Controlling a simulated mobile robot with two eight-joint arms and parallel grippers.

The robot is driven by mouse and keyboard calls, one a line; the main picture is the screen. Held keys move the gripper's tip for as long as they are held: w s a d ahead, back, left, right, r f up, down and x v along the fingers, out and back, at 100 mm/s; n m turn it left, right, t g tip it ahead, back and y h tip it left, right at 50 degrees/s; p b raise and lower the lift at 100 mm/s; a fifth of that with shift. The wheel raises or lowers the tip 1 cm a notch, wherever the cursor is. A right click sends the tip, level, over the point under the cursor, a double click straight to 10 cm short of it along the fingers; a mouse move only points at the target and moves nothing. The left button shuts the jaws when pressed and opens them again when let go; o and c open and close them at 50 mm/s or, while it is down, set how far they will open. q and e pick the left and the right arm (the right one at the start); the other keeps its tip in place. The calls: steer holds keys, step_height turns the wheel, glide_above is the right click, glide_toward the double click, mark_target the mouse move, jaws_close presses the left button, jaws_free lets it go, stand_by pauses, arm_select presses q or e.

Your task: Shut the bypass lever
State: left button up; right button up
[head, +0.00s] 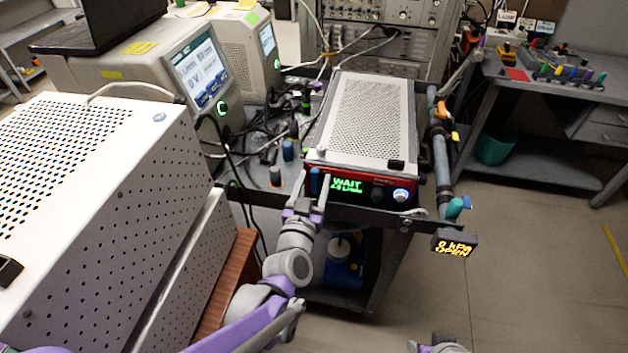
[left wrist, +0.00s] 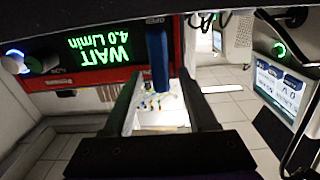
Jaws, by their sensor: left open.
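A blue lever (head: 315,180) is at the left end of the instrument's red front panel, beside the green display (head: 347,185) reading WAIT. In the left wrist view the blue lever (left wrist: 157,60) hangs between my fingers, and a label by its base reads OPEN. My left gripper (head: 311,190) is open, with one finger on each side of the lever; I see a gap on both sides in the left wrist view (left wrist: 161,92). My right gripper (head: 437,345) shows only in part at the bottom edge; its jaws are not clear.
A small display (head: 455,243) reading 0 kPa OPEN hangs at the cart's right corner, below a teal handle (head: 456,207) on the pipe. A large white perforated cabinet (head: 90,200) stands close at left. Floor (head: 520,260) is free at right.

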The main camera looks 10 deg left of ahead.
arm_select(q)
steer(key=s, duration=1)
steer(key=shift+s+a+p, duration=0.2)
steer(key=shift+s+p, duration=0.05)
steer(key=shift+p, duration=0.15)
arm_select(e)
steer(key=shift+r, duration=0.45)
arm_select(q)
steer(key=shift+r, duration=0.1)
steer(key=s+a+g+p, duration=0.3)
steer(key=s+g+p, duration=0.3)
steer(key=s, duration=0.1)
steer(key=s+a+g+p, duration=0.4)
steer(key=s+g+p, duration=0.2)
steer(key=s, duration=0.2)
steer(key=shift+s+a+r+n+g+y, duration=0.2)
steer(key=shift+a+r+n+g+y, duration=0.1)
steer(key=shift+r, duration=0.15)
arm_select(e)
step_height(320, 180, up, 13)
steer(key=w, duration=0.2)
steer(key=shift+t, duration=0.3)
steer(key=shift+r, duration=0.1)
arm_select(q)
steer(key=shift+d, duration=0.1)
